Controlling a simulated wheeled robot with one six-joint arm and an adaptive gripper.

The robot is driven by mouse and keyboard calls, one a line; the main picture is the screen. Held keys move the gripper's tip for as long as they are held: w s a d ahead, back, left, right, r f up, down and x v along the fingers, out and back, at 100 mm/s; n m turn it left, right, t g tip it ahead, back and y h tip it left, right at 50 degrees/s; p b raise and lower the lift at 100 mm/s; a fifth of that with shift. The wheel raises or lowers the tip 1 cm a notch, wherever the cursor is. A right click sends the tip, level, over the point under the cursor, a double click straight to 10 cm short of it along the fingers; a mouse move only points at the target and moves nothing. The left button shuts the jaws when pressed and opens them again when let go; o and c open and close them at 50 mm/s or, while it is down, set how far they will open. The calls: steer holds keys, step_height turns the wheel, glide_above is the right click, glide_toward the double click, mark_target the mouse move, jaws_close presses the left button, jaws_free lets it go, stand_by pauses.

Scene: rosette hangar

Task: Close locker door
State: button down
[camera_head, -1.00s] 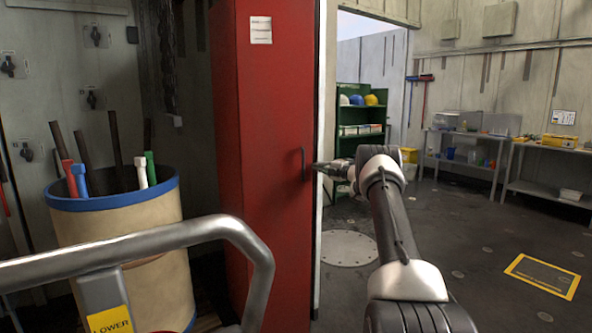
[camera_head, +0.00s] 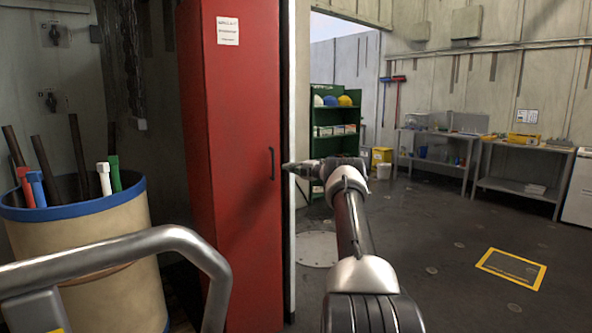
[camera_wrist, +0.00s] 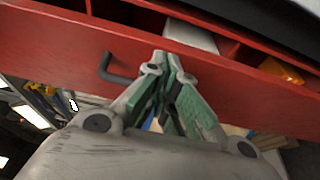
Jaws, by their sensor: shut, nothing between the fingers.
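The red locker (camera_head: 216,120) stands left of centre in the head view, with a paper label high on its front. The dark handle (camera_head: 272,163) of its door is near the right edge of that red face. My gripper (camera_head: 287,166) is just right of the handle. In the wrist view the closed fingertips (camera_wrist: 166,60) of my gripper are at the red door panel (camera_wrist: 225,72), beside the handle (camera_wrist: 118,70). Contact cannot be told. Red-edged compartments with a white item and an orange item (camera_wrist: 282,70) show past the panel, so the door appears partly open.
A beige barrel (camera_head: 95,245) with a blue rim holds several rods at left. A green shelf (camera_head: 333,125) with helmets stands behind my arm. Metal tables (camera_head: 520,182) line the right wall. The floor (camera_head: 430,255) at right is mostly clear around a yellow-framed plate (camera_head: 510,268).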

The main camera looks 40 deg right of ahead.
steer(key=v, duration=1.1)
steer(key=w+a+r+t, duration=0.2)
steer(key=w+a+r, duration=0.2)
steer(key=r, duration=0.6)
steer(key=s+d+r+m+h, duration=0.1)
steer(key=d+r+m+h, duration=0.2)
steer(key=d+m+h, duration=0.45)
steer(key=s+d+r+m+h, duration=0.15)
steer(key=d+m+h, duration=0.35)
steer(key=m+h, duration=0.5)
steer(key=s+f+m+g, duration=0.4)
steer(key=f+m+g, duration=0.4)
steer(key=f+m, duration=0.5)
steer(key=a+f+m+y, duration=0.4)
steer(key=a+m, duration=0.2)
steer(key=m, duration=0.1)
steer(key=w+a+f+m+t+y, duration=0.1)
steer(key=w+a+m+y, duration=0.15)
steer(key=a, duration=0.25)
steer(key=w+a+f+m+y, duration=0.2)
steer(key=a+m, duration=0.1)
steer(key=a, duration=0.3)
steer(key=w+r+x, duration=0.1)
steer(key=r+x, duration=0.1)
steer(key=x, duration=1.1)
steer(key=shift+d, duration=0.4)
